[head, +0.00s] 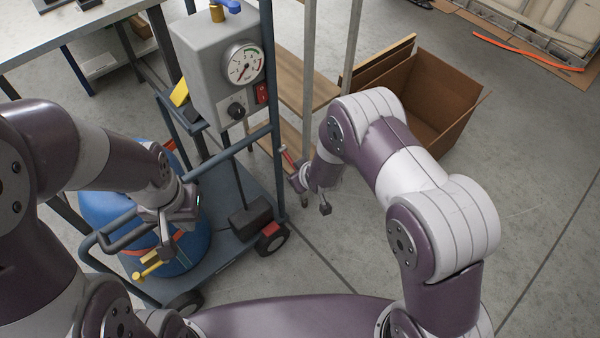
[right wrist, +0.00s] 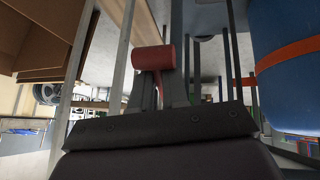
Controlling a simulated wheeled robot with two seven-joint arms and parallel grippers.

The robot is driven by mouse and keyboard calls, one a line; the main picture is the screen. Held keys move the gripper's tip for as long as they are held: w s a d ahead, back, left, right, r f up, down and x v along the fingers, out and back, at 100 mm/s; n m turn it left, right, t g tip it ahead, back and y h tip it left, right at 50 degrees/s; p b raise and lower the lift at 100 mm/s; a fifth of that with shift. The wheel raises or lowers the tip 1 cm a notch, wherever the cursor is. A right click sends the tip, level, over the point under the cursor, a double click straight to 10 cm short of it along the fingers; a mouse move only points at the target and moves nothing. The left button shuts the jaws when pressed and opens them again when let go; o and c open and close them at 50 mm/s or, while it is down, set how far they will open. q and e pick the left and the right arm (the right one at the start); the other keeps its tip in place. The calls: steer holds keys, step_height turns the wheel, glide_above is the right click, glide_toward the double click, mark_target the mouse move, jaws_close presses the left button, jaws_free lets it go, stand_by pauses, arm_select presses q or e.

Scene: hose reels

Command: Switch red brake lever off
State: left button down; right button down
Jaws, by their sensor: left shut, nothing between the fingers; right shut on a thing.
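The red brake lever (head: 288,157) shows as a short red piece beside the blue-grey cart frame in the head view. In the right wrist view its thick red handle (right wrist: 153,58) and a thin red stem stand at the finger ends. My right gripper (head: 298,180) is shut on the lever, low beside the cart's upright post. The fingers and wrist hide part of the lever. My left gripper (head: 165,232) is shut and empty, pointing down in front of the blue tank, above some yellow fittings (head: 150,264).
The cart carries a grey box with a dial gauge (head: 244,63) and a red switch (head: 262,92). The blue tank (head: 190,246) stands on the cart's deck. An open cardboard box (head: 440,110) lies behind my right arm. The floor at right is clear.

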steer(key=shift+s+d+f, duration=0.4)
steer(key=shift+s+f, duration=0.15)
steer(key=shift+c, duration=1.4)
jaws_free()
steer(key=shift+d, duration=0.25)
arm_select(q)
steer(key=shift+d, duration=0.2)
arm_select(e)
steer(key=shift+a, duration=0.15)
arm_select(q)
steer(key=shift+s, duration=0.1)
arm_select(e)
steer(key=shift+s+a, duration=0.1)
arm_select(q)
steer(key=shift+a, duration=0.1)
step_height(320, 180, up, 4)
steer(key=p, duration=0.4)
steer(key=shift+r, duration=0.2)
arm_select(e)
steer(key=w+v, duration=0.1)
steer(key=v, duration=1.2)
steer(key=shift+a+r, duration=0.25)
steer(key=shift+r, duration=0.1)
steer(key=shift+w, duration=0.1)
